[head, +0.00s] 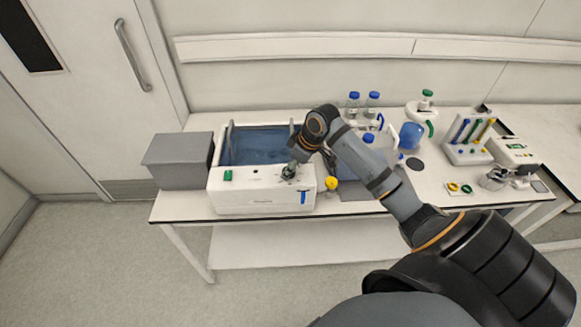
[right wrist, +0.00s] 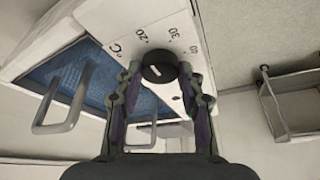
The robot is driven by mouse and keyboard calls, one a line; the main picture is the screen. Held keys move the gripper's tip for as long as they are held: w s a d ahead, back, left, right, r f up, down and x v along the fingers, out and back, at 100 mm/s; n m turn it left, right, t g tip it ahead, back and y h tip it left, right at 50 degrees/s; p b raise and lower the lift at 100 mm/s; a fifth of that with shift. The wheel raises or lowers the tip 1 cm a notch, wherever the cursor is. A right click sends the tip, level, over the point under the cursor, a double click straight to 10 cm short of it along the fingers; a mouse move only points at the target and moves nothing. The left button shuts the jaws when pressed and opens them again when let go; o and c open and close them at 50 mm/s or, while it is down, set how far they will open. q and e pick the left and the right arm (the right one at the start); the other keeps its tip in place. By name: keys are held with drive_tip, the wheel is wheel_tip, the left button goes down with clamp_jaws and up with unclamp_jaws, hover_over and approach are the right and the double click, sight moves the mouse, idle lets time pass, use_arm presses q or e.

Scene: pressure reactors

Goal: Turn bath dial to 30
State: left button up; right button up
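The water bath (head: 262,200) is a white box with a blue-water basin, standing on the left part of the bench. Its black dial (right wrist: 160,66) shows in the right wrist view, with "°C", "20", "30" and further numbers printed on the white panel beyond it. A short white mark is on the dial face; I cannot tell exactly which number it points to. My right gripper (right wrist: 158,72) has one finger on each side of the dial, with small gaps visible. In the head view the right gripper (head: 290,170) hides the dial. My left gripper is out of view.
A grey box (head: 178,161) stands left of the bath. A green button (head: 228,175) and a blue part (head: 303,197) are on the bath's front. Bottles (head: 353,103), a yellow-topped item (head: 331,184) and a tube rack (head: 468,150) stand to the right.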

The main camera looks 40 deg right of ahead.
drive_tip(key=c, duration=0.5)
drive_tip(key=shift+o, duration=0.2)
drive_tip(key=shift+r+m+p, duration=0.2)
drive_tip(key=shift+m+p, duration=0.1)
drive_tip(key=shift+p, duration=0.45)
drive_tip(key=m+h+p, duration=0.1)
drive_tip(key=m+p, duration=0.2)
drive_tip(key=p, duration=0.1)
drive_tip(key=m+h+p, duration=0.1)
drive_tip(key=m+p, duration=0.1)
drive_tip(key=p, duration=0.2)
drive_tip(key=shift+a+r+m+t, duration=0.1)
drive_tip(key=shift+a+m+t, duration=0.1)
drive_tip(key=shift+m+t, duration=0.15)
drive_tip(key=shift+f+m+h+p, duration=0.2)
drive_tip(key=shift+m+h+p, duration=0.4)
drive_tip(key=shift+m+p, duration=0.75)
drive_tip(key=o, duration=1.2)
drive_tip(key=shift+f, duration=0.1)
